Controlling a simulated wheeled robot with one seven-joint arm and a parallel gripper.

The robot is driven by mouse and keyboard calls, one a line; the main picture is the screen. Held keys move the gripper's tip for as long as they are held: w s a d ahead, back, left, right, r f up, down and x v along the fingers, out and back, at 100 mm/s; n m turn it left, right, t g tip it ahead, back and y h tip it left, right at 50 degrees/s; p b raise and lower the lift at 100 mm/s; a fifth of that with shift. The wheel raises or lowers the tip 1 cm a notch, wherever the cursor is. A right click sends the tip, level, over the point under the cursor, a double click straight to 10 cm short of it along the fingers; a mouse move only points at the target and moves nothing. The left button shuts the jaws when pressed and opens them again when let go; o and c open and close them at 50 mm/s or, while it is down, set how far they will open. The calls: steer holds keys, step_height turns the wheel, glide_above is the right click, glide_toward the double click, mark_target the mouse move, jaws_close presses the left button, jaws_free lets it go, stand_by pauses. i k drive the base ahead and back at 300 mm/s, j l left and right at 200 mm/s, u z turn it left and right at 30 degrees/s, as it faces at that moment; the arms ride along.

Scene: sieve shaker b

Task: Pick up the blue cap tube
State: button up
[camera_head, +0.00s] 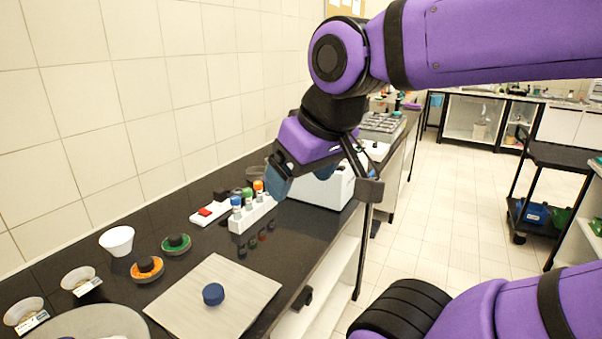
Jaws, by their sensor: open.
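A white tube rack (252,217) stands on the dark counter and holds several small upright tubes. One tube in its near-left part has a cap that looks blue (236,200); green (247,192) and orange (258,185) caps show beside it. The caps are small, so the exact blue is hard to tell. My gripper (325,188) is open, above the counter and to the right of the rack, apart from the tubes. Nothing shows between its fingers.
A white device (325,190) stands behind my gripper. A flat light board (215,270) with a round blue piece (213,294) lies in front. A tiled wall borders the counter.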

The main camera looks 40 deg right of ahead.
mark_target(235, 201)
steer(key=z, duration=1.15)
steer(key=i+l+u, duration=0.3)
steer(key=u, duration=0.15)
steer(key=i+l+u, duration=0.25)
steer(key=l+u, duration=0.2)
steer(key=i+l+u, duration=0.2)
steer(key=l+u, duration=0.3)
steer(key=j, duration=0.1)
